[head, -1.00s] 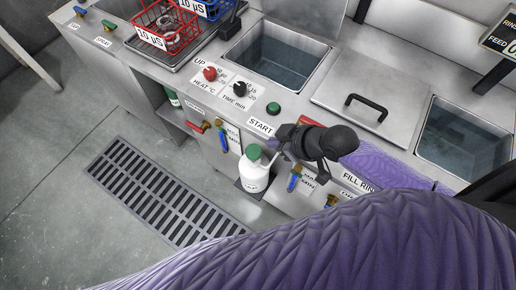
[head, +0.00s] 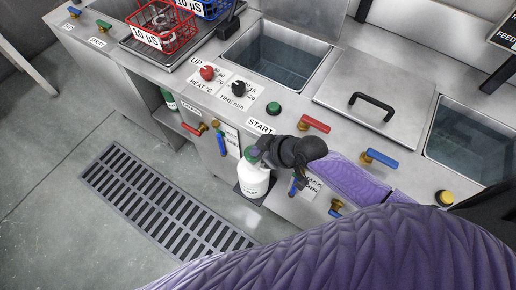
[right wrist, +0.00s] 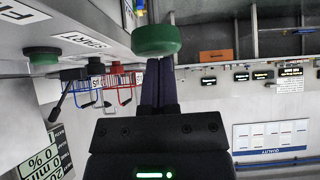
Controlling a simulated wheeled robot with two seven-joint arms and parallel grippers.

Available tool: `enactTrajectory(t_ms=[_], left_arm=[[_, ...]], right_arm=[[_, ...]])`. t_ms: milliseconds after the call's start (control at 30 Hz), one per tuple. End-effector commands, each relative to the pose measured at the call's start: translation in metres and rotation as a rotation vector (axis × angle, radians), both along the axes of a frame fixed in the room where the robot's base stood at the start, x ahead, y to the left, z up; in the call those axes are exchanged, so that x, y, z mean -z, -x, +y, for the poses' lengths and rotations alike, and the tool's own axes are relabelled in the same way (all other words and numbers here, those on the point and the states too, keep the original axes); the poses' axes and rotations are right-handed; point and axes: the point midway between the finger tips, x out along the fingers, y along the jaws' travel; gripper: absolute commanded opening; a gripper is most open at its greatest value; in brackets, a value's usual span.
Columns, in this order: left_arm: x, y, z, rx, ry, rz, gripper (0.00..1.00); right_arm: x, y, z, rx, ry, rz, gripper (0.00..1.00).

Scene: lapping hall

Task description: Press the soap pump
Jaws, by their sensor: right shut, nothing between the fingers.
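The soap pump is a white bottle (head: 253,182) with a green pump head (head: 253,154), upright on a small dark shelf at the front of the steel counter. My right gripper (head: 262,148) is shut and empty, with its fingers at the pump head in the head view. In the right wrist view, which is upside down, the green pump head (right wrist: 157,40) is just beyond the tips of my closed fingers (right wrist: 160,64). I cannot tell whether they touch. My left gripper is not in view.
The green START button (head: 273,108), a red knob (head: 207,73) and a black knob (head: 239,88) are on the counter behind. Valves with red (head: 314,124) and blue (head: 221,143) handles flank the bottle. A floor grate (head: 160,200) lies in front.

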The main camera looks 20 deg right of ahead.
Motion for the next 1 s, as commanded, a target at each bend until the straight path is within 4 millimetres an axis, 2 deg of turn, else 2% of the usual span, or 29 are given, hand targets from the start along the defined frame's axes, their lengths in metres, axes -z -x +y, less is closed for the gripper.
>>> enactTrajectory(t_ms=[200,533,667,800,867,1000], left_arm=[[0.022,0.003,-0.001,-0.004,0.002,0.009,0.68],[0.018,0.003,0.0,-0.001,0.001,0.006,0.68],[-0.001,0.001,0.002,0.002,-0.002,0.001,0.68],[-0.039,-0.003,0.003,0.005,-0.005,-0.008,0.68],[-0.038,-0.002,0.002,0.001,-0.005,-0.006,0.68],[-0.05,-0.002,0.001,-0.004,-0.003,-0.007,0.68]], right_arm=[[0.03,0.0,0.0,0.0,0.001,0.004,0.0],[0.028,0.002,0.0,-0.001,0.003,0.007,0.0],[0.008,0.001,0.002,0.0,0.001,0.004,0.0],[-0.03,-0.001,0.006,0.006,-0.001,-0.004,0.0],[-0.034,0.01,-0.003,0.004,0.002,-0.002,0.0],[-0.057,0.029,-0.018,0.004,0.0,-0.003,0.0]])
